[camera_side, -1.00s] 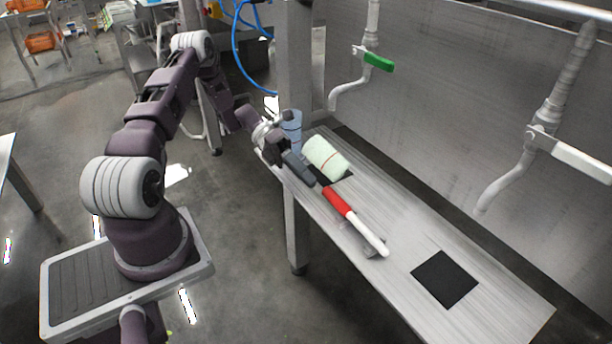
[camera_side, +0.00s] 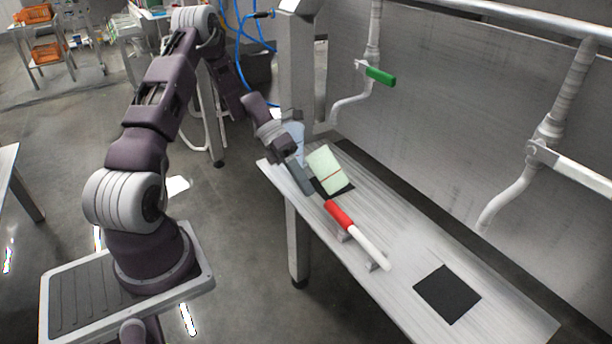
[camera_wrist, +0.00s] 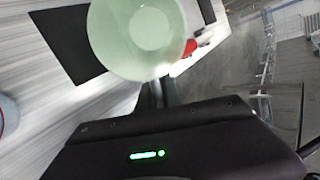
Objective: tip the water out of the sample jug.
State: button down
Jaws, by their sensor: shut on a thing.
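In the wrist view, the jug (camera_wrist: 140,40) shows as a round pale green shape with a paler disc inside, cut off by the top edge. A dark part of my gripper (camera_wrist: 157,95) meets its lower side. I cannot tell whether water is in it, and no stream shows.
A light blue container (camera_side: 294,136) stands behind my gripper, partly hidden. A red and white rod (camera_side: 357,232) rests on small grey supports in front of the jug. A second black mat (camera_side: 447,294) lies bare nearer the front. Taps (camera_side: 375,75) hang over the trough behind.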

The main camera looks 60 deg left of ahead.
jog(key=y, duration=0.2)
jog(key=r+g+y, duration=0.1)
jog(key=y, duration=0.2)
jog(key=shift+a, duration=0.1)
jog(key=y, duration=0.1)
jog(key=g+y, duration=0.1)
jog(key=y, duration=0.2)
jog(key=shift+a+r+y, duration=0.3)
jog(key=shift+r, duration=0.05)
